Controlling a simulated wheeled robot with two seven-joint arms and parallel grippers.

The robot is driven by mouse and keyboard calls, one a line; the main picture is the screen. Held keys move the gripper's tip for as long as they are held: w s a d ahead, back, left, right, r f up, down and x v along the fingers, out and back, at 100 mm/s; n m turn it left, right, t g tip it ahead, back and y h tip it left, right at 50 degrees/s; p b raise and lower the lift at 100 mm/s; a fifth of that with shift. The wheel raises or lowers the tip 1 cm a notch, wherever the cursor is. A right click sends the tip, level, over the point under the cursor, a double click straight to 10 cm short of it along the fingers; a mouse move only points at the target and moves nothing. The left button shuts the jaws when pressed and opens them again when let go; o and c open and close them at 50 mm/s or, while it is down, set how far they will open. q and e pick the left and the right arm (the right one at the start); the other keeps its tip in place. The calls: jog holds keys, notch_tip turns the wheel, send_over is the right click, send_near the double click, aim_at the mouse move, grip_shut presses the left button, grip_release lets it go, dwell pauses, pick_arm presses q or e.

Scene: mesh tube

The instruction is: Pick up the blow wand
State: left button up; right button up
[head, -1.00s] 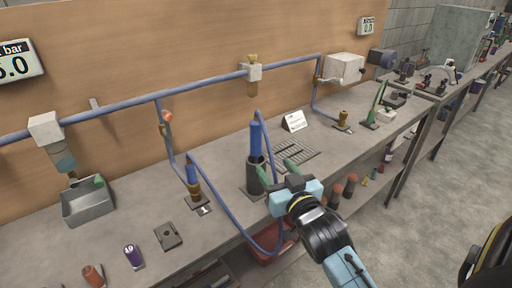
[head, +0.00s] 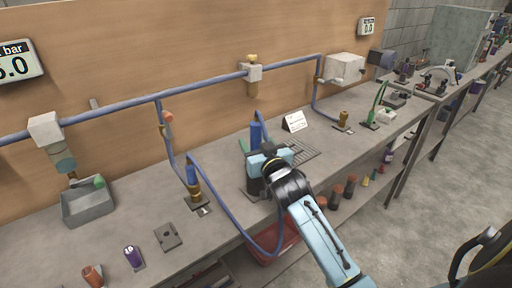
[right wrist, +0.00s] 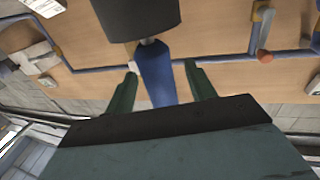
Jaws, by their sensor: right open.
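The blow wand (head: 256,133) has a blue handle and stands upright in a dark cylindrical holder (right wrist: 138,14) on the bench. A blue hose runs beside it. My right gripper (head: 266,146) is at the wand and hides the lower handle and much of the holder in the head view. In the right wrist view, the blue handle (right wrist: 155,74) lies between the two green fingers of the right gripper (right wrist: 160,66). The fingers are open, with a gap showing on each side of the handle. My left gripper is not in view.
A grey slotted grate (head: 303,152) and a white sign card (head: 295,121) are behind and right. A red bin (head: 268,250) sits below the bench edge. A metal box (head: 88,205) stands at left.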

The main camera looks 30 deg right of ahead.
jog(key=shift+c, duration=0.4)
jog(key=c, duration=0.9)
jog(key=shift+c, duration=0.8)
jog(key=shift+r, duration=0.15)
